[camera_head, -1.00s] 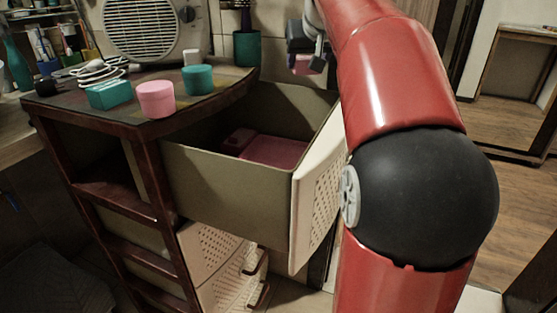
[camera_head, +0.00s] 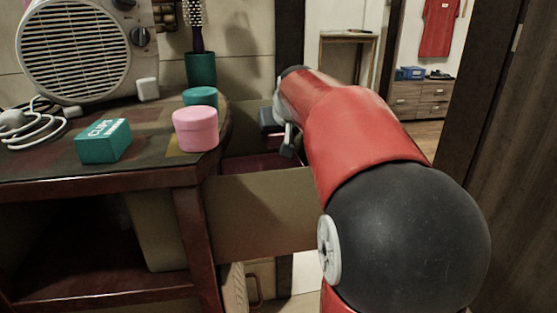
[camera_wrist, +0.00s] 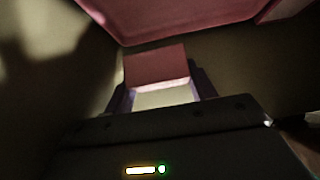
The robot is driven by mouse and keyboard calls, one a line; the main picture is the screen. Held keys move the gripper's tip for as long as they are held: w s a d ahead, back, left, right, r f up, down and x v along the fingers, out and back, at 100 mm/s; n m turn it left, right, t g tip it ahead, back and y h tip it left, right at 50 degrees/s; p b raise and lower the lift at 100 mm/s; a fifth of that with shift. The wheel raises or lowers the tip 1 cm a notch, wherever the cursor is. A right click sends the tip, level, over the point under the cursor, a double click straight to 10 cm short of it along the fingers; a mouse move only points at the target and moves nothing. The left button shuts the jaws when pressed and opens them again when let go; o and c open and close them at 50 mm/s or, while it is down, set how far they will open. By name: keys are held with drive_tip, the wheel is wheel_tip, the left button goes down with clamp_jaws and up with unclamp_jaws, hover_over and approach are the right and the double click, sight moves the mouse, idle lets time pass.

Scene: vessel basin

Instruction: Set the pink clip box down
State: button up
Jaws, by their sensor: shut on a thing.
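The pink clip box (camera_wrist: 155,65) is between the two fingers of my gripper (camera_wrist: 160,86) in the wrist view. My gripper is shut on it, with a paler face of the box turned toward the wrist. Beyond it, a larger pink thing (camera_wrist: 180,18) crosses the top of that view; I cannot tell whether the box touches it. In the head view, my wrist comes down behind the near wall of the open drawer (camera_head: 265,212). The fingertips and the held box are hidden there.
On the cabinet top (camera_head: 60,170) stand a teal CLIPS box (camera_head: 103,140), a pink round pot (camera_head: 195,130), a teal pot (camera_head: 201,97) and a fan heater (camera_head: 85,50). A teal cup with a brush (camera_head: 200,68) stands behind. The cabinet's right edge is close to the drawer.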

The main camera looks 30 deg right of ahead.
sight(276, 162)
drive_tip(key=shift+f+b, duration=0.3)
drive_tip(key=shift+f, duration=2.75)
drive_tip(key=shift+f, duration=0.1)
drive_tip(key=shift+f, duration=0.15)
drive_tip(key=o, duration=0.7)
drive_tip(key=shift+r, duration=0.35)
drive_tip(key=v, duration=1.2)
